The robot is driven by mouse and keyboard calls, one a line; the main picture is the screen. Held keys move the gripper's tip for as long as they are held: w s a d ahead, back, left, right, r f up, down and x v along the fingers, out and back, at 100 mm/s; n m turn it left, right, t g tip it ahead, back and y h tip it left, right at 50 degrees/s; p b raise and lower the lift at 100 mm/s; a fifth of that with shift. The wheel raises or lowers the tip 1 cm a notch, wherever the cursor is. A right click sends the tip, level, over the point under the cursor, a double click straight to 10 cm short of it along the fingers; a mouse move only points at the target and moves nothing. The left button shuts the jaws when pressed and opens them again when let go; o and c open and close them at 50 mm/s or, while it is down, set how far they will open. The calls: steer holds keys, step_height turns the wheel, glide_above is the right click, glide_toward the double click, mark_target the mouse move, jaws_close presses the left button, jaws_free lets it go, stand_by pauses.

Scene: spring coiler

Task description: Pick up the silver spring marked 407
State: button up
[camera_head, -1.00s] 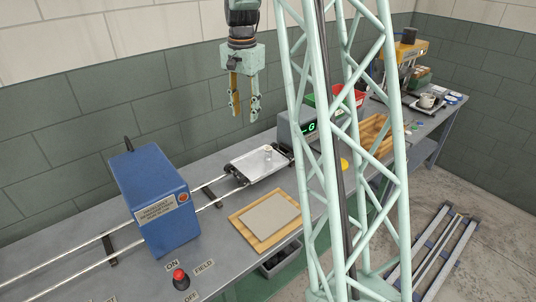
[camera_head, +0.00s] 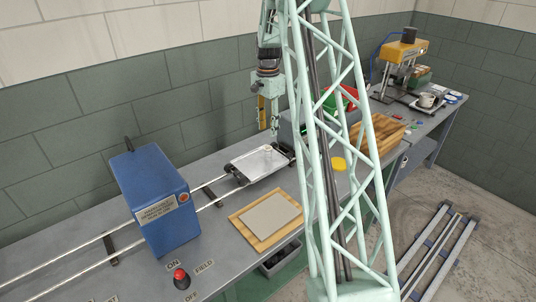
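A small pale, upright piece (camera_head: 267,149) stands on the white tray (camera_head: 250,167) of a carriage on the rails. It may be a spring, but no number is readable at this size. My gripper (camera_head: 268,128) hangs pointing down just above and behind that piece in the picture. Its two fingers are apart with nothing visible between them. My lattice column hides part of the bench to the right. No spring marked 407 can be made out.
A blue demagnetizer-like box (camera_head: 155,203) straddles the rails at left. A red button (camera_head: 179,276) sits in front. A wooden board with a grey pad (camera_head: 270,216) lies near the front edge.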

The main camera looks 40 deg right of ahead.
mark_target(268, 148)
steer(key=shift+d+f, duration=0.1)
stand_by(0.3)
steer(key=shift+f, duration=4.25)
steer(key=shift+f+b, duration=0.45)
steer(key=shift+f, duration=2.15)
steer(key=c, duration=0.9)
steer(key=shift+c, duration=0.2)
steer(key=shift+r, duration=0.1)
